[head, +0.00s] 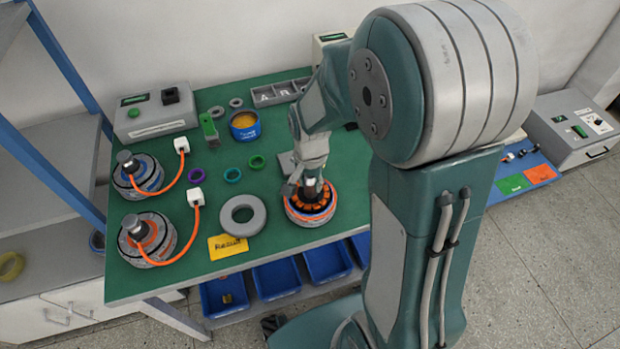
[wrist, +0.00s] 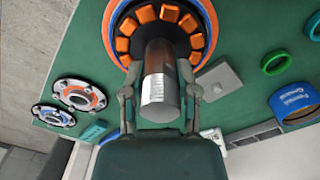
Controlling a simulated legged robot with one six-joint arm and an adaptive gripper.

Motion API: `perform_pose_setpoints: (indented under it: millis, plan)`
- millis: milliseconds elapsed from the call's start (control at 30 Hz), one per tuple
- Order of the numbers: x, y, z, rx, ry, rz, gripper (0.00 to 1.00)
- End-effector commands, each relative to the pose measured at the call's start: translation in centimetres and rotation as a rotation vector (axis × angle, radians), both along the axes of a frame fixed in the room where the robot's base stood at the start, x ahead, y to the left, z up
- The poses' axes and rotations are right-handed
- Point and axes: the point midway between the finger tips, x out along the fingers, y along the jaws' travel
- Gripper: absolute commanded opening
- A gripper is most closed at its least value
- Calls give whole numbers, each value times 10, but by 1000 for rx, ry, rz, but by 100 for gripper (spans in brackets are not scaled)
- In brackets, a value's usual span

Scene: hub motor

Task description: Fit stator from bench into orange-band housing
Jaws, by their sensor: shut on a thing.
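The stator (head: 311,192) has a ring of orange coils around a dark core and a grey metal shaft. It also shows in the wrist view (wrist: 123,44), with the shaft (wrist: 160,75) pointing toward the camera. My gripper (head: 306,184) is above it; in the wrist view its fingers (wrist: 160,95) are shut on the shaft from both sides. The orange-band housing (head: 311,217) surrounds the stator near the bench's front right edge. Its orange rim and blue inner ring show in the wrist view (wrist: 117,13). I cannot tell how deep the stator sits.
A grey ring (head: 243,215) and a yellow card (head: 228,246) lie left of the housing on the green bench (head: 265,190). Two motors with orange cables (head: 150,240) stand at the left. A blue tin (head: 245,128) and small rings are farther back. Blue bins (head: 276,279) hang below.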

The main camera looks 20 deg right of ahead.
Motion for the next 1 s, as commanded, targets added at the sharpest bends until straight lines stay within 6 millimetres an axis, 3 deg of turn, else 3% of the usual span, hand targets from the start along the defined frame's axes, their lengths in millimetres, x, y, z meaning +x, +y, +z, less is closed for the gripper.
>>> perform_pose_setpoints:
  millis: [1000]
  plan:
    - [1,0,-17,0,-1,0,0]
